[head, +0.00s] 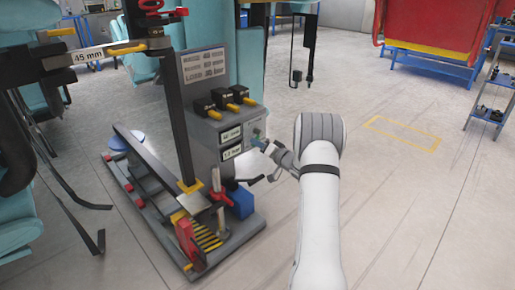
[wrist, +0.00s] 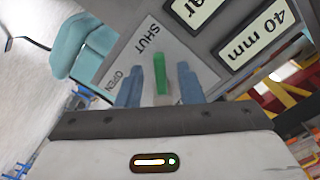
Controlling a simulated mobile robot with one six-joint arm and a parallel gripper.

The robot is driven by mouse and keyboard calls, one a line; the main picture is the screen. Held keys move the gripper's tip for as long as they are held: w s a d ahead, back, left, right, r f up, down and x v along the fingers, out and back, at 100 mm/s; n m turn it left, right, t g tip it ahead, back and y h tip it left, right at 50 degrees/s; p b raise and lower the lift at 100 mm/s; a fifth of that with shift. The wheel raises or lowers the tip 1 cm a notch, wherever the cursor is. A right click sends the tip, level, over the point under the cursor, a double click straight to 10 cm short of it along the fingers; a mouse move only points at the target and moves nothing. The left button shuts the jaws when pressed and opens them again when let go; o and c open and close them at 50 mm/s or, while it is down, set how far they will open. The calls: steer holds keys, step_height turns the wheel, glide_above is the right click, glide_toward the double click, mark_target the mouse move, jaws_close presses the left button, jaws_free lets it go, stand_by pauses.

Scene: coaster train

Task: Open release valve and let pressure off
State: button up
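The release valve's green handle (wrist: 159,73) stands between my gripper's two blue-grey fingers in the wrist view. My gripper (wrist: 160,84) is open, with a gap showing on each side of the handle. The handle's upper end is close below the word SHUT on the pale valve plate (wrist: 143,59); the word OPEN is at its lower left. The handle's lower end is hidden by my gripper. In the head view my gripper (head: 269,150) is at the right side of the grey control box (head: 204,68), by the small green valve (head: 257,136).
Two displays (head: 231,152) sit beside the valve; one reads 40 mm in the wrist view. Black blocks with yellow levers (head: 225,98) are above them. A black post (head: 178,120), red clamp (head: 189,245) and blue block (head: 240,204) stand on the base.

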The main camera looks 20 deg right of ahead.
steer(key=shift+w+a, duration=0.15)
steer(key=shift+w, duration=0.1)
jaws_close()
steer(key=shift+w+d+n+b, duration=0.35)
steer(key=shift+d+n+b, duration=0.65)
steer(key=shift+n, duration=2)
steer(key=shift+w+d+n+b, duration=0.3)
steer(key=shift+d+n+b, duration=0.65)
steer(key=shift+n, duration=2.05)
steer(key=shift+w+d+n+b, duration=0.35)
steer(key=shift+d+n+b, duration=0.65)
steer(key=shift+n, duration=2)
steer(key=shift+a, duration=0.3)
